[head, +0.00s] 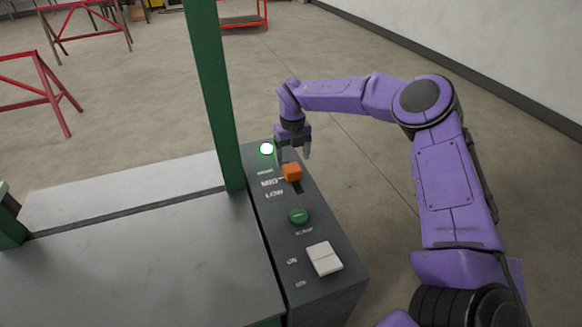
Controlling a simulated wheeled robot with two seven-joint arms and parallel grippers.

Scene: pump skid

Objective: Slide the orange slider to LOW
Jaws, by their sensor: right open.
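The orange slider (292,172) is a small orange block on the dark control panel (331,291). My right gripper (293,157) points down just beyond the slider, at the far end of the panel. It is open, with its fingers close to the slider's far side; I cannot tell whether they touch it. The slider's far face is partly hidden. My left gripper is not in the head view.
A lit white-green lamp (266,149) is at the panel's far end. A green knob (299,216) and a white rocker switch (324,258) lie on its near part. A green post (213,95) rises left of the panel. Open floor lies to the right.

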